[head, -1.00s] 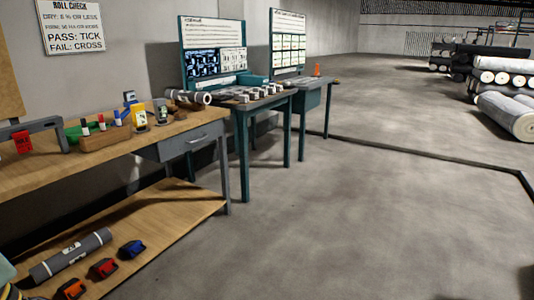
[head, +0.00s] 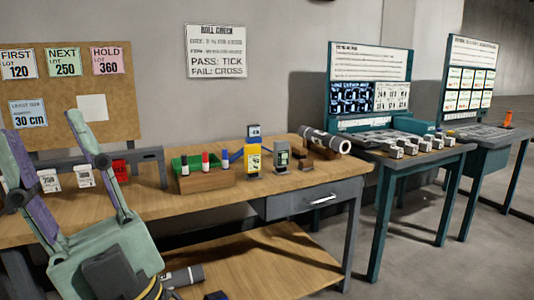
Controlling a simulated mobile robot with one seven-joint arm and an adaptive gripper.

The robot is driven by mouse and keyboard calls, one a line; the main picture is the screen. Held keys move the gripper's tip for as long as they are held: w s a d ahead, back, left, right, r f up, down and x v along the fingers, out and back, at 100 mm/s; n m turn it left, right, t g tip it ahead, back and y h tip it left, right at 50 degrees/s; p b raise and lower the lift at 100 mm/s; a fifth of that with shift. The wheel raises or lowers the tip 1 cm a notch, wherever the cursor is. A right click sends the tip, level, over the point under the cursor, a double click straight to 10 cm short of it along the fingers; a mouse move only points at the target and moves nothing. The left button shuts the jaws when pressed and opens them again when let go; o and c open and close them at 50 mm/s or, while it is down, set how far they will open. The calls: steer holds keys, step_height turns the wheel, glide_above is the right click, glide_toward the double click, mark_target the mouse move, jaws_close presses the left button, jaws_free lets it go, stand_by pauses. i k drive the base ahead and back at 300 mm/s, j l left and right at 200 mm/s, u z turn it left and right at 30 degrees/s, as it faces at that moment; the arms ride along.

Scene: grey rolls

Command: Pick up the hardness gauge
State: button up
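Two small upright instruments stand on the wooden bench (head: 222,204). One is a yellow device (head: 253,160) with a blue block on top. The other, just right of it, is a grey device (head: 281,157) with a greenish display. I cannot tell for sure which is the hardness gauge; no label is readable. My gripper (head: 44,128) is at the lower left, fingers up and spread wide, with nothing between them. It is well left of both instruments and covers part of the bench's left side.
A wooden marker holder (head: 206,180) and green tray (head: 188,162) sit left of the instruments. Teal tables (head: 378,165) are further right.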

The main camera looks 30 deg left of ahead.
mark_target(281, 152)
steer(key=i+l+u, duration=0.1)
steer(key=i+u, duration=0.25)
steer(key=i+l+u, duration=0.2)
steer(key=u, duration=0.15)
steer(key=i+l+u, duration=1)
steer(key=i+l, duration=0.25)
steer(key=i, duration=0.55)
steer(key=j+u, duration=0.05)
